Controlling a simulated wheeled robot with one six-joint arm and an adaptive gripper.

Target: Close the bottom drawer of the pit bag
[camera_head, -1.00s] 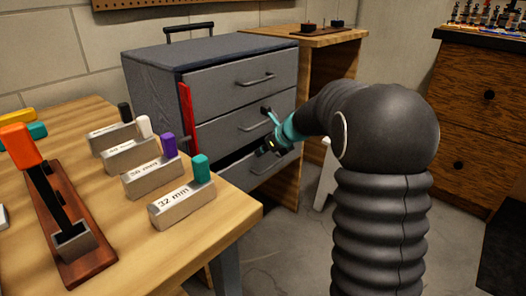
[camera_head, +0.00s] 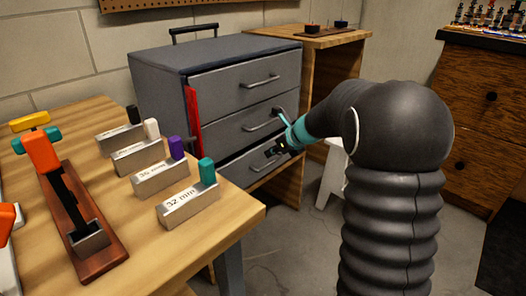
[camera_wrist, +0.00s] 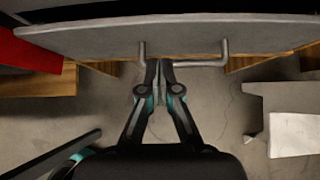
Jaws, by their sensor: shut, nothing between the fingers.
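The pit bag is a grey cabinet (camera_head: 165,95) with three stacked drawers, behind the workbench in the head view. The bottom drawer (camera_head: 238,172) looks flush or nearly flush with the drawers above; my arm partly covers its front. My gripper (camera_head: 272,151) is at that front, by its handle. In the wrist view, my gripper (camera_wrist: 160,66) is shut and empty, its fingertips overlapping the line of the handle bar (camera_wrist: 200,64) between its two posts. The grey drawer front (camera_wrist: 200,36) runs across just beyond. I cannot tell whether the fingertips touch it.
A wooden workbench (camera_head: 190,245) with labelled metal blocks stands at left. A red strip (camera_head: 192,120) runs down the cabinet's front left edge. A white stool (camera_head: 333,172) stands right of the cabinet; it also shows in the wrist view (camera_wrist: 290,135). A wooden drawer unit (camera_head: 475,130) is at far right.

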